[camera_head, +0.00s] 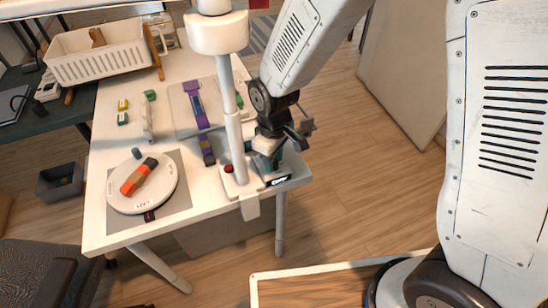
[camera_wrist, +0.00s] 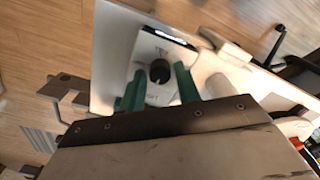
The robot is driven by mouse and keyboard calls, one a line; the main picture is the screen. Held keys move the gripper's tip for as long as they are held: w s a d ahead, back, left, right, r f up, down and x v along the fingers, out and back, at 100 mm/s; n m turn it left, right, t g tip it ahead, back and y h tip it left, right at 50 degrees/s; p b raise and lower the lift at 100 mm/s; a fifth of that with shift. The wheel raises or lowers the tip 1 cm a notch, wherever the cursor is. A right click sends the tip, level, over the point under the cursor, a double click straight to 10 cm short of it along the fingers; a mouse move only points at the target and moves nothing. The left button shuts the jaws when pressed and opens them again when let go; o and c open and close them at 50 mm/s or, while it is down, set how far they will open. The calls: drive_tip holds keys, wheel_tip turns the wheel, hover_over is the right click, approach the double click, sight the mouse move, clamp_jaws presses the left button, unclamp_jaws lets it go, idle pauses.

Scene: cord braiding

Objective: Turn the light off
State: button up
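A small white box with a black knob (camera_wrist: 160,71) on its face shows in the wrist view. It has a dark strip with a bright display (camera_wrist: 170,38) at its far edge. In the head view, this strip (camera_head: 278,181) is at the table's right front corner. My gripper (camera_wrist: 160,86) has two green fingers, apart on either side of the knob, with gaps showing. I cannot tell how far above the knob they are. In the head view, my gripper (camera_head: 268,160) hides most of the box. A white post (camera_head: 232,125) carrying a white round head (camera_head: 217,33) stands beside it.
A red button (camera_head: 228,168) sits at the post's base. The white table (camera_head: 105,210) holds a round turntable (camera_head: 165,196) with an orange and dark piece, purple strips (camera_head: 196,105) and a white basket (camera_head: 95,58). Open floor (camera_head: 340,180) lies to the right.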

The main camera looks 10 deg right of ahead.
drive_tip(key=shift+o, duration=0.6)
drive_tip(key=shift+r, duration=0.1)
wheel_tip(320, 180, up, 8)
drive_tip(key=shift+f, duration=0.2)
